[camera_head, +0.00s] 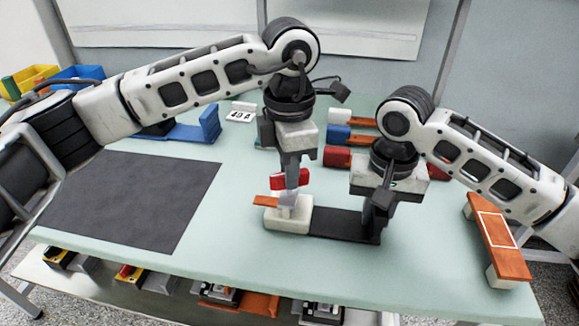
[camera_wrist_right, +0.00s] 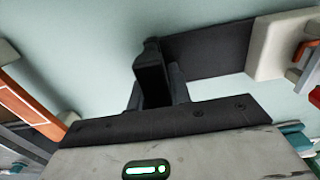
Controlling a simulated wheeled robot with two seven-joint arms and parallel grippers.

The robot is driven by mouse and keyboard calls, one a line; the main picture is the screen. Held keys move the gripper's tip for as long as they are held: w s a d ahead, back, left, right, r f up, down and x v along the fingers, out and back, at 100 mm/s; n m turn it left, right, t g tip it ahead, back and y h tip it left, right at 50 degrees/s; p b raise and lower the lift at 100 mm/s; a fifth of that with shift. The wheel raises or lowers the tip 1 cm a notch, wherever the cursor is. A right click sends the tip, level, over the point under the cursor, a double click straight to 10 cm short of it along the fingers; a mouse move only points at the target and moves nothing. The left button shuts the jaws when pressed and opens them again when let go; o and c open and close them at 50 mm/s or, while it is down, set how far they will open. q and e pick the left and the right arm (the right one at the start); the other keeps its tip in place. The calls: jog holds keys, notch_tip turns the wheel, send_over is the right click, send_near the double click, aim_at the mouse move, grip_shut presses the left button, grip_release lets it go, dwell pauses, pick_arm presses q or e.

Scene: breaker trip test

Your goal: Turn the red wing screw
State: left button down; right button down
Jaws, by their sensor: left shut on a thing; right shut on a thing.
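The red wing screw (camera_head: 304,177) stands upright above a cream block (camera_head: 290,222), with red showing on both sides of my left gripper (camera_head: 291,180). That gripper points down from above and is shut on the screw; its fingers hide the screw's middle. An orange lever (camera_head: 266,201) sticks out to the left of the block. A dark base plate (camera_head: 335,223) runs right from the block. My right gripper (camera_head: 377,213) is shut on the plate's right end. The right wrist view shows the plate (camera_wrist_right: 215,50) and the cream block (camera_wrist_right: 272,45); the exact grip is partly hidden.
A dark mat (camera_head: 140,200) lies on the pale green table at left. A blue holder (camera_head: 208,124) and a "40 A" card (camera_head: 241,115) stand behind. Several coloured blocks lie behind the right arm. An orange-topped stand (camera_head: 498,245) is at right. The front strip is clear.

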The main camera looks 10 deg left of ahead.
pick_arm(q)
jog(key=n, duration=1.2)
jog(key=shift+n, duration=0.3)
dwell(0.4)
jog(key=c, duration=1.4)
grip_release()
notch_tip(320, 180, up, 12)
